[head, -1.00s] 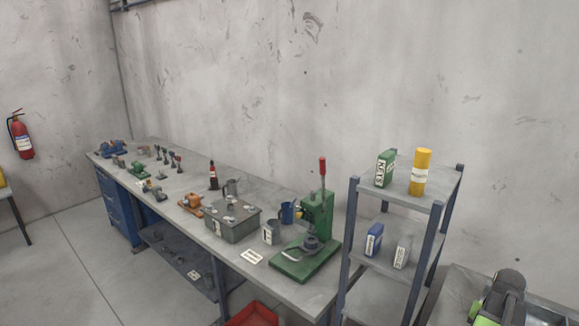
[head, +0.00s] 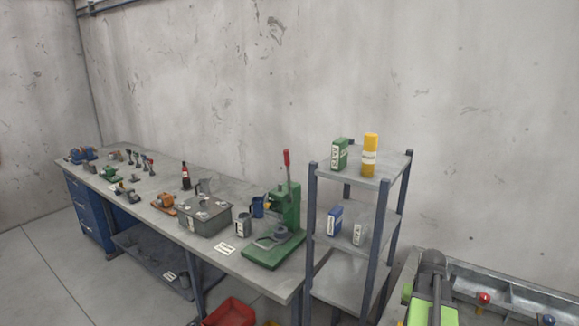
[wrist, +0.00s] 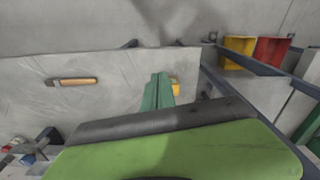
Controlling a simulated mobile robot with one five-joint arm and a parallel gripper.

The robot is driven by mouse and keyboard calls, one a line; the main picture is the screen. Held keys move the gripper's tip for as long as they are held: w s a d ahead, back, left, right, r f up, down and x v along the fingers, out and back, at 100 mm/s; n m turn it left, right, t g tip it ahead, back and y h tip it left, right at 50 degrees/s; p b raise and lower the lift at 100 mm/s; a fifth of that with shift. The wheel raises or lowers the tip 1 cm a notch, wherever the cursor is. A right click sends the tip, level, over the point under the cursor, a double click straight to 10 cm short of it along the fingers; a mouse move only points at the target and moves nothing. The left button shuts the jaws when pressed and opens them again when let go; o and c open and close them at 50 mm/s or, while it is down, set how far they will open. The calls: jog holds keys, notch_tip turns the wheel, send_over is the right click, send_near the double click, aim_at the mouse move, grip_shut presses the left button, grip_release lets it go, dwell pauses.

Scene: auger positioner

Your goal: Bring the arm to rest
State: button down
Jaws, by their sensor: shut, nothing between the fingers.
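My arm, green with a dark grey rounded upper part, shows at the lower right of the head view. It stands in front of a grey-walled tray or bench (head: 530,294). In the wrist view a broad green panel with a dark grey bar, apparently part of my own arm, fills the bottom. No held object is visible.
A long workbench (head: 225,262) carries several tools, a grey box (head: 206,218) and a green press (head: 290,212). A shelf rack (head: 385,165) with containers stands beside it. A red bin (head: 230,312) is below. Red and yellow bins (wrist: 270,50) show in the wrist view.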

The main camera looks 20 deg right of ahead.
jog(key=w+a+f+n+b, duration=0.3)
jog(key=w+a, duration=0.4)
jog(key=a, duration=0.5)
jog(key=w+a+f+n+b, duration=0.25)
jog(key=w+a, duration=0.35)
jog(key=a, duration=0.6)
jog(key=a+f+n+b, duration=0.1)
jog(key=a+f+n, duration=0.1)
jog(key=a, duration=1.5)
jog(key=shift+s+a+f+n+b, duration=0.25)
jog(key=shift+s+a+n+b, duration=0.1)
jog(key=shift+s+n+b, duration=0.1)
